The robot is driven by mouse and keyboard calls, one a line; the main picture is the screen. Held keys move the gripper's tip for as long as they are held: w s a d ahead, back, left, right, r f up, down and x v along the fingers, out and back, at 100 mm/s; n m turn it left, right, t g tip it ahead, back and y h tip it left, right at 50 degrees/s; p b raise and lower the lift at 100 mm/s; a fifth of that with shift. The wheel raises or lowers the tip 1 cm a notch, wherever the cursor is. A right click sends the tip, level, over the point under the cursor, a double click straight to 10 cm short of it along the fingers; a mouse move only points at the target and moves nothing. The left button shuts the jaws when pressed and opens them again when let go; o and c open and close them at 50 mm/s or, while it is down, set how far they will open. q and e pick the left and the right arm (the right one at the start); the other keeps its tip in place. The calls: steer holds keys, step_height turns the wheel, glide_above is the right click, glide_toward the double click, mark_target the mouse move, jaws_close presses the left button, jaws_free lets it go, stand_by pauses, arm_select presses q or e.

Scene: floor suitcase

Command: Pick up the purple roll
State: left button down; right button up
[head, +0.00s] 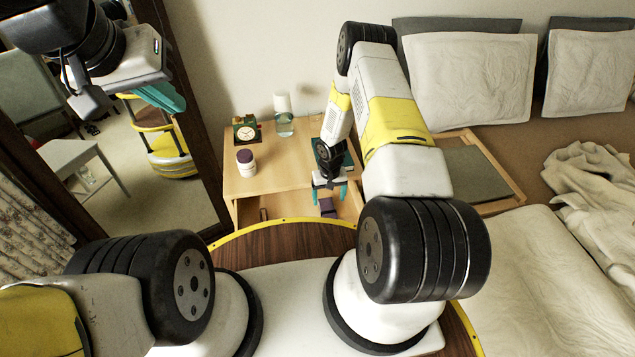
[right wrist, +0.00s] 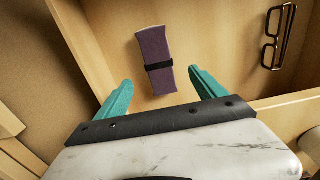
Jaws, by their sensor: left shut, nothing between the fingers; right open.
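The purple roll (right wrist: 154,50), with a black band around it, lies in the open wooden drawer (right wrist: 212,38) in the right wrist view. In the head view a small part of the purple roll (head: 327,206) shows just below my right gripper. My right gripper (right wrist: 160,90) is open, and the near end of the roll appears between its teal fingertips, not gripped. In the head view my right gripper (head: 329,186) is over the drawer front of the nightstand. My left gripper (head: 165,97) is shut and empty, raised at the upper left, away from the roll.
Black-framed glasses (right wrist: 277,38) lie in the drawer to the right of the roll. On the nightstand (head: 285,165) stand a clock (head: 246,131), a purple-and-white jar (head: 246,163) and a glass bottle (head: 284,122). A mirror is at left, a bed (head: 560,260) at right.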

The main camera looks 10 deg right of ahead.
mark_target(329, 212)
step_height(329, 212, down, 8)
steer(key=shift+d+f, duration=0.15)
steer(key=shift+f, duration=0.05)
steer(key=c, duration=1.4)
steer(key=shift+c, duration=0.2)
steer(key=shift+w+r, duration=0.1)
steer(key=shift+r, duration=0.1)
